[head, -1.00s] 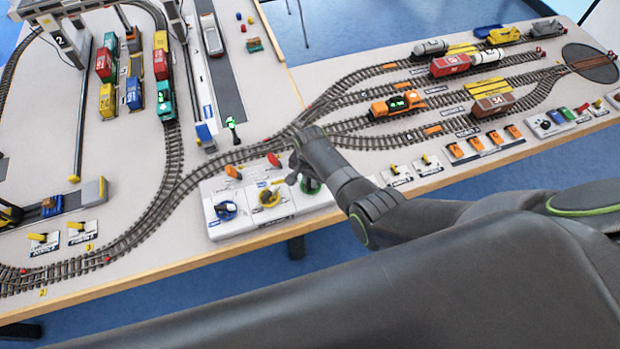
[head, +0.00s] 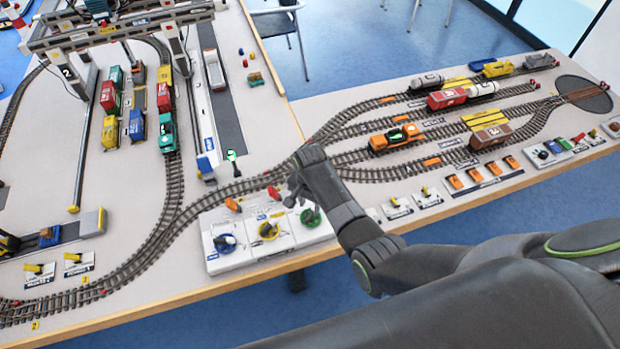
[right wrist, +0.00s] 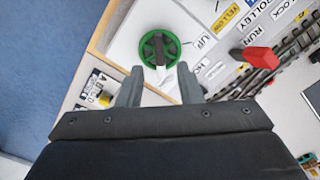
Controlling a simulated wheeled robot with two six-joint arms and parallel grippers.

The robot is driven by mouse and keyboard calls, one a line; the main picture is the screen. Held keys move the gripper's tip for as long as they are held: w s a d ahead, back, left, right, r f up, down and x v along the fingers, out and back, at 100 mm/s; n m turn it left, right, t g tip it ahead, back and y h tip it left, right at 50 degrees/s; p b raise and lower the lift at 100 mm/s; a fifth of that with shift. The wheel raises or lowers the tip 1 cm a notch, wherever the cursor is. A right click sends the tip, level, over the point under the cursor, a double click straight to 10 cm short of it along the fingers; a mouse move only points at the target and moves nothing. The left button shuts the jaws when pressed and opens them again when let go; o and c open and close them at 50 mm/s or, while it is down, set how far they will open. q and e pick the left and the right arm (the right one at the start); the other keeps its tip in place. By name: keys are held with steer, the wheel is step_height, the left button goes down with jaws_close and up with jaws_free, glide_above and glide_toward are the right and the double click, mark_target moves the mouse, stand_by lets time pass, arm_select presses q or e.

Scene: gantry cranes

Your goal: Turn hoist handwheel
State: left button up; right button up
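Three handwheels sit in a row on white control boxes at the table's front edge: blue (head: 225,242), yellow (head: 268,231) and green (head: 310,217). My right gripper (head: 296,192) is above and just behind the green handwheel in the head view. In the right wrist view, the green handwheel (right wrist: 160,48) lies beyond the fingertips, with a dark crossbar and a pale pointer. A label reading "UP" is beside it. My right gripper (right wrist: 160,84) is open and empty, its two fingers apart and not touching the wheel. My left gripper is not in view.
An orange lever (head: 233,204) and a red lever (head: 273,193) stand behind the handwheels; the red lever (right wrist: 262,58) also shows in the wrist view. Rail tracks (head: 240,186) run behind the boxes. Small yellow switches (head: 425,191) lie to the right.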

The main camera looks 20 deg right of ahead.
mark_target(310, 214)
arm_select(q)
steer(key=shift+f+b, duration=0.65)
steer(key=shift+b, duration=0.05)
arm_select(e)
step_height(310, 214, up, 12)
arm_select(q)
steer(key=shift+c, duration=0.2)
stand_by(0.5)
